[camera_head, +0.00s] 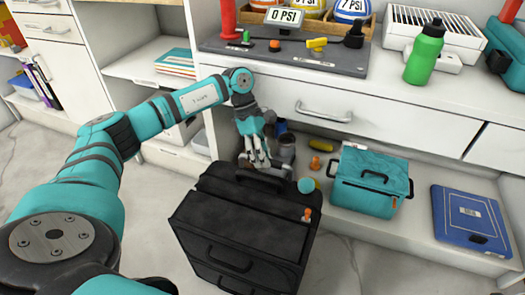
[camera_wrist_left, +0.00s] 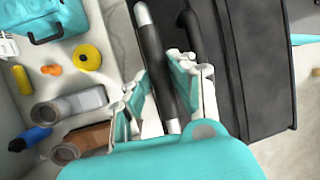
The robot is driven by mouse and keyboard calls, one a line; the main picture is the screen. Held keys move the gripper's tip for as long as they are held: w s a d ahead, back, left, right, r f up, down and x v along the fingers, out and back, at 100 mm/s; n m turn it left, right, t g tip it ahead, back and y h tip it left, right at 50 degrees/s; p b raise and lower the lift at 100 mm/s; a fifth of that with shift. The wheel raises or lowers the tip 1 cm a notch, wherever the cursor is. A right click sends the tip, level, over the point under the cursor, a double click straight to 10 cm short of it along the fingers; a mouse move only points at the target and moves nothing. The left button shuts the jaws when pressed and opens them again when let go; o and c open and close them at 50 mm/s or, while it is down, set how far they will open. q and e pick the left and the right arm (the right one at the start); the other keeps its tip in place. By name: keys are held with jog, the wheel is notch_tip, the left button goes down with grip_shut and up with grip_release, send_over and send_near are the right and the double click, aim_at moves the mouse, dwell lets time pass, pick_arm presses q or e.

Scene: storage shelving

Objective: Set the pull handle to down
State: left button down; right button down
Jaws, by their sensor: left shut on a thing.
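A large black case (camera_head: 245,225) stands on the floor in front of the shelving, with drawer-like fronts and a dark carry handle (camera_head: 258,181) at its back edge. In the left wrist view, the pull handle (camera_wrist_left: 152,45) is a dark grey bar with a silver end, alongside the black case (camera_wrist_left: 250,70). My left gripper (camera_head: 257,160) reaches down at the back of the case. Its fingers (camera_wrist_left: 168,98) are closed around the bar in the wrist view. In the head view the gripper hides most of the pull handle. My right gripper is not in view.
A teal cooler bag (camera_head: 370,185) and a blue case (camera_head: 470,225) sit on the low shelf at right. A white drawer unit (camera_head: 330,105) stands behind my gripper. The floor at left is open.

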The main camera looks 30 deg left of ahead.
pick_arm(q)
jog(key=shift+f, duration=0.2)
jog(key=c, duration=1.1)
grip_release()
jog(key=shift+r, duration=0.15)
jog(key=v, duration=1.2)
jog(key=shift+d, duration=0.1)
